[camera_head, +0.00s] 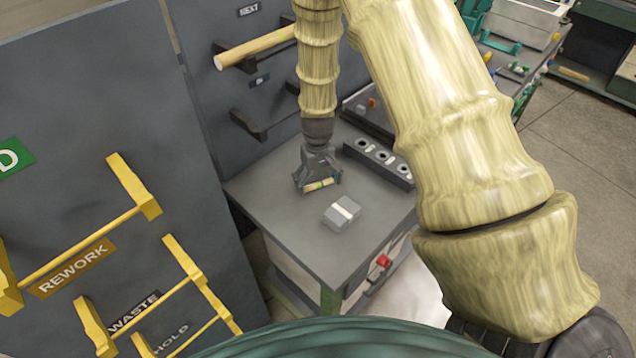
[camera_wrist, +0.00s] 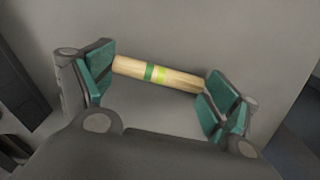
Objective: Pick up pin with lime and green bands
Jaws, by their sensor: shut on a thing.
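The wooden pin with lime and green bands (camera_wrist: 158,75) lies between the teal pads of my gripper (camera_wrist: 160,82) in the wrist view. The pads meet the pin near its two ends, and the bands show at its middle. In the head view the pin (camera_head: 319,184) shows between the fingers of my gripper (camera_head: 318,185), over the grey table top (camera_head: 270,200). I cannot tell whether the pin touches the table.
A grey block with a pale stripe (camera_head: 342,213) lies on the table in front of my gripper. A dark holder with round holes (camera_head: 378,161) stands to the right. A wooden rod (camera_head: 250,48) rests on wall brackets behind. Yellow racks (camera_head: 130,185) are at left.

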